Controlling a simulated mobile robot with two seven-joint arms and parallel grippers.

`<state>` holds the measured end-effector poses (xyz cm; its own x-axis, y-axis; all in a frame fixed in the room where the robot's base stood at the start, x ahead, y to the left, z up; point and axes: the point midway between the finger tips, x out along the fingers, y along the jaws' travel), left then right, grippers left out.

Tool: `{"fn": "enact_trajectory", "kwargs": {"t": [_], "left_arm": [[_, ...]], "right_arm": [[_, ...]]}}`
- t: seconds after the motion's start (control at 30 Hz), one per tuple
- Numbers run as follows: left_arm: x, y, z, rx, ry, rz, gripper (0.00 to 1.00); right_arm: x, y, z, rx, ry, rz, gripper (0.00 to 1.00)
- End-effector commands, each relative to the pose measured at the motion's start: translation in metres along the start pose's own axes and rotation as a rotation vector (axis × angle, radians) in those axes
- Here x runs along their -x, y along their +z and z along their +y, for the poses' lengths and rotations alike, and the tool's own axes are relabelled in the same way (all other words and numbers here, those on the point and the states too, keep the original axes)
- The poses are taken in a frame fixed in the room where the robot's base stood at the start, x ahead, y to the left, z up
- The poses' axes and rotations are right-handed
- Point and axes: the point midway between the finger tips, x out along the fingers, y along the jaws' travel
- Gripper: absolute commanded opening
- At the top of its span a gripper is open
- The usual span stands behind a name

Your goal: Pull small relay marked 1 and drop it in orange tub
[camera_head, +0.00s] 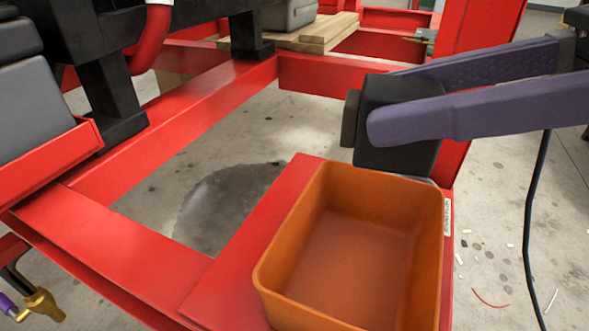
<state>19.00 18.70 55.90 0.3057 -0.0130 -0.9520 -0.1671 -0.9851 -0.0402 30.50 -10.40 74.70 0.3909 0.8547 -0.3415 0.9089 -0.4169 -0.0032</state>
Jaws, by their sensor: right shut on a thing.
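My right gripper (390,103) comes in from the right with two long purple fingers. They are shut on a black block-shaped relay (400,148), which has a dark brownish piece on its left side. No number shows on the relay from here. The relay is held up just beyond the far rim of the orange tub in the picture, and I cannot tell its exact height above the tub. The orange tub (345,268) stands open on a red plate at the lower middle, and its visible inside is empty. My left gripper is not in view.
Red skid beams (180,125) frame an opening over the concrete floor with a dark stain (225,205). Black machinery stands at upper left. A red post (478,45) rises behind the relay. A black cable (533,200) hangs at right. A brass fitting (40,305) is at lower left.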

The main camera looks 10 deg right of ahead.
Motion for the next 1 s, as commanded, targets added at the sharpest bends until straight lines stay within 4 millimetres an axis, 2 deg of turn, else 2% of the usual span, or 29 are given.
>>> {"fn": "enact_trajectory", "kwargs": {"t": [0.17, 0.53, 0.9, 0.93, 1.0], "left_arm": [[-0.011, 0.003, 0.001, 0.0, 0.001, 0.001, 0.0], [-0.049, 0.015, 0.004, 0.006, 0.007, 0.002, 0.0], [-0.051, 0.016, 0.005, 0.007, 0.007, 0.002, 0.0], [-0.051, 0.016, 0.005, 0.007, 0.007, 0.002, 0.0], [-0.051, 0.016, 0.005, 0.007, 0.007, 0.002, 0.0]], "right_arm": [[-0.004, 0.012, 0.0, 0.0, 0.0, 0.0, 0.0], [-0.019, 0.053, 0.0, -0.002, 0.001, -0.001, 0.0], [-0.021, 0.057, 0.0, -0.001, 0.001, -0.001, 0.0], [-0.021, 0.057, 0.0, -0.001, 0.001, -0.001, 0.5], [-0.021, 0.057, 0.0, -0.001, 0.001, 0.0, 0.58]]}}
